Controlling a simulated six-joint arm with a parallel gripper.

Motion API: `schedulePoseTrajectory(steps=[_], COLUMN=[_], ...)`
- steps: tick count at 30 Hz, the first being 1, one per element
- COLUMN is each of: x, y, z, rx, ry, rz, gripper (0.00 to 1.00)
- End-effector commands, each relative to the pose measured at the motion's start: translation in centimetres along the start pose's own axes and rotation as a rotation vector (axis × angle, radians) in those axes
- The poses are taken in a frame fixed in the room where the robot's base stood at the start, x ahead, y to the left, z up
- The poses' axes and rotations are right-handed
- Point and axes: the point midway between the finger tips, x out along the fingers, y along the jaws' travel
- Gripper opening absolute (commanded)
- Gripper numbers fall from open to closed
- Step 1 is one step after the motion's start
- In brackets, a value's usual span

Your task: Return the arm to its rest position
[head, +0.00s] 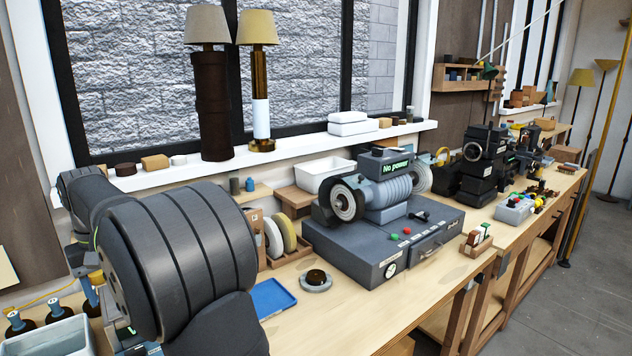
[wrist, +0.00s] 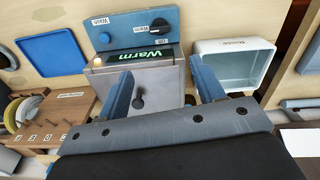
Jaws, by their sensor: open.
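My gripper (wrist: 165,88) shows in the wrist view with its two blue fingers spread apart and nothing between them. The fingers are over a grey metal unit (wrist: 170,75) whose display reads "Warm"; I cannot tell how high above it they are. In the head view my large grey arm links fill the lower left, and the gripper itself is hidden.
A white bin labelled "Rinse" (wrist: 228,62) is right of the unit. A blue tray (wrist: 52,54) and a wooden spool rack (wrist: 62,112) are left. In the head view, a grey machine reading "No power" (head: 385,240) stands mid-bench. Lamps (head: 211,105) stand on the sill.

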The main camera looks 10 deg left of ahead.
Motion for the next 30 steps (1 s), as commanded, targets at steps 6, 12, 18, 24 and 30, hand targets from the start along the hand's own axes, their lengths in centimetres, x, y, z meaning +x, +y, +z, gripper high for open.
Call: schedulePoseTrajectory(steps=[6, 12, 18, 24, 30], x=[2.5, 6.1, 9.7, 13.1, 15.4], y=[0.0, 0.0, 0.0, 0.0, 0.0], z=[-0.4, -0.7, -0.7, -0.4, -0.1], rx=[0.142, 0.308, 0.474, 0.635, 0.757], ry=[-0.004, -0.004, -0.003, -0.004, -0.002], rz=[0.000, 0.001, 0.001, 0.001, 0.001], gripper=[0.62, 0.62, 0.62, 0.62, 0.62])
